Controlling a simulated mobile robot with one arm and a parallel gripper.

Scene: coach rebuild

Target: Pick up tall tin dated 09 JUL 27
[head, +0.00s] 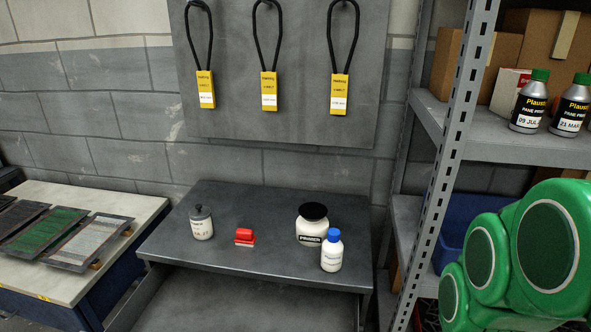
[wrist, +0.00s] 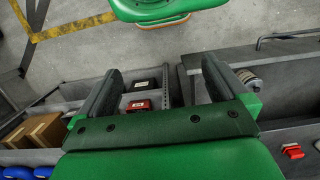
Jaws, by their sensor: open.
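The tin dated 09 JUL (head: 530,102), its year partly cut off by the curve, stands upright on the shelf at the right of the head view. It is dark and grey with a green cap and a "Plaus…" label. A like tin dated 21 MAR (head: 570,106) stands just right of it. My gripper (wrist: 162,68) shows in the wrist view with its two dark fingers wide apart and nothing held between them. I cannot make out either tin in the wrist view, and the gripper's fingers are not seen in the head view.
Cardboard boxes (head: 535,48) stand behind the tins, and a perforated upright (head: 455,150) bounds the shelf on the left.

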